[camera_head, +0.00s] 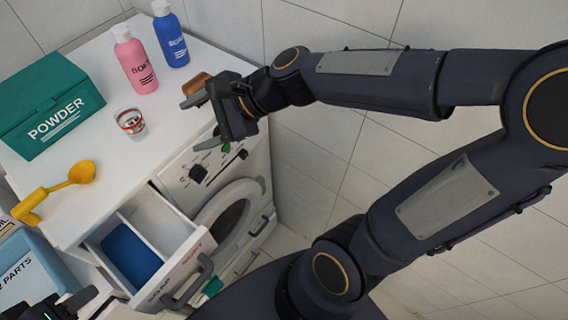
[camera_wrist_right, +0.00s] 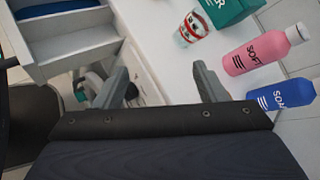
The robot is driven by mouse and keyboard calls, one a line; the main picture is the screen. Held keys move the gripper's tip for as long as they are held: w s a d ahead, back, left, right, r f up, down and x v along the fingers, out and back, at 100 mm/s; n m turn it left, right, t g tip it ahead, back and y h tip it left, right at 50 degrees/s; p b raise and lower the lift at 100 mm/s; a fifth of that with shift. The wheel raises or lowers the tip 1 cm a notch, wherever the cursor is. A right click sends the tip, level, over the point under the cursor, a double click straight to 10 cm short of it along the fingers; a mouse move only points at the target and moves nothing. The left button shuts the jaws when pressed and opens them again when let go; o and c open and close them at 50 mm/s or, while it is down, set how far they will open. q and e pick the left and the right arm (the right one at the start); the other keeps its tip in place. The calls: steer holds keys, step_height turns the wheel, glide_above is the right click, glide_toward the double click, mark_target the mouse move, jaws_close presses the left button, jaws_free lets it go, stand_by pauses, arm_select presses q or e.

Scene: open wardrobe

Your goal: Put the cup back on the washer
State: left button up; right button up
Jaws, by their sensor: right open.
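The cup (camera_head: 131,122), small and whitish with red markings, stands upright on the white top of the washer (camera_head: 165,130). It also shows in the right wrist view (camera_wrist_right: 194,27), beyond my fingers and apart from them. My right gripper (camera_head: 200,122) is open and empty at the washer's front edge, to the right of the cup. Its two spread fingers show in the right wrist view (camera_wrist_right: 160,88). My left gripper (camera_head: 78,300) is only partly in view at the bottom left corner, and its jaws cannot be made out.
A pink bottle (camera_head: 135,62), a blue bottle (camera_head: 171,38) and a green powder box (camera_head: 50,105) stand on the washer. A yellow scoop (camera_head: 75,177) lies at its left. The soap drawer (camera_head: 180,270) is pulled open, with blue inside. A brown object (camera_head: 197,84) lies behind my right gripper.

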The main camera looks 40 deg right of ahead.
steer(key=s+d+f+n+h, duration=0.3)
steer(key=s+d+n, duration=0.1)
steer(key=s+n, duration=0.4)
steer(key=s+d+f+n+g+h, duration=0.1)
steer(key=s+d+f+n+h, duration=0.1)
steer(key=s+d+n, duration=0.3)
steer(key=s+f+n, duration=0.1)
steer(key=s+n, duration=0.2)
steer(key=shift+d+h, duration=0.3)
steer(key=shift+h, duration=0.1)
steer(key=shift+f, duration=0.15)
